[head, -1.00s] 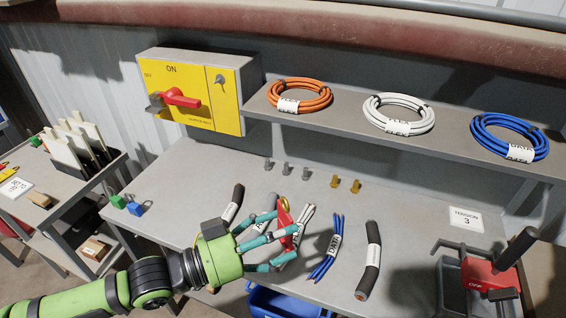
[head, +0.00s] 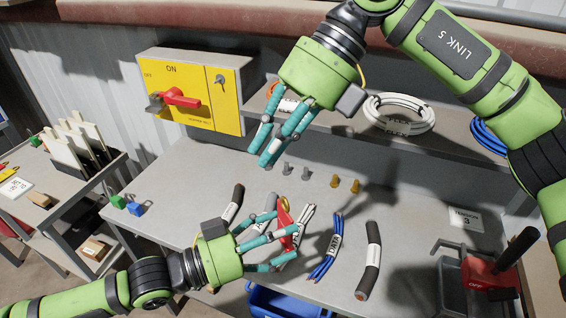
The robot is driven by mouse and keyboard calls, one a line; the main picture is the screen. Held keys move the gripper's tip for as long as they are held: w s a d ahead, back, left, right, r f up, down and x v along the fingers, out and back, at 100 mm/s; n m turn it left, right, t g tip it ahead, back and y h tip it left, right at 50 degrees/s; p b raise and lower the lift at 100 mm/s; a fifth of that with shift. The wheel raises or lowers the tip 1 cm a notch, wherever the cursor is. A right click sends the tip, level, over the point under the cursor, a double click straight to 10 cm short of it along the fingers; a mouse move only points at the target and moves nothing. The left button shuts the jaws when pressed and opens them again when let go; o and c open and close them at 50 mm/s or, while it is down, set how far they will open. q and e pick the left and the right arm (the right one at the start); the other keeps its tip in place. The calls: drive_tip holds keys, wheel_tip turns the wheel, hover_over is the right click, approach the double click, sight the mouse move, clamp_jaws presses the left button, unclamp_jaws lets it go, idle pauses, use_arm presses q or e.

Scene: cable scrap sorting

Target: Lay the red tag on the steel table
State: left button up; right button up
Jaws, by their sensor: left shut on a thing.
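The red tag (head: 284,214) is in the fingers of my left gripper (head: 276,238), low in the head view. The gripper is shut on the tag and holds it over the grey steel table (head: 175,183); the fingers hide part of the tag. My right gripper (head: 268,158) hangs from the top with its fingers pointing down, in front of the shelf and above the back of the table. Its fingers overlap in view, so its opening is unclear. Nothing shows in it.
Cable pieces lie on the table: a blue bundle (head: 329,246), a white bundle (head: 304,228) and black lengths (head: 369,262). Small grey and brass pieces (head: 335,181) stand behind.

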wheel_tip(320, 180, down, 4)
drive_tip(key=t+h, duration=0.3)
drive_tip(key=h, duration=0.3)
drive_tip(key=m, duration=0.1)
hover_over(283, 239)
drive_tip(key=shift+t+h, duration=0.3)
wheel_tip(283, 239, down, 12)
drive_tip(key=shift+f, duration=0.25)
drive_tip(key=shift+c, duration=0.4)
clamp_jaws()
use_arm(q)
drive_tip(key=o, duration=0.9)
drive_tip(key=shift+s+a, duration=0.1)
drive_tip(key=shift+a, duration=0.05)
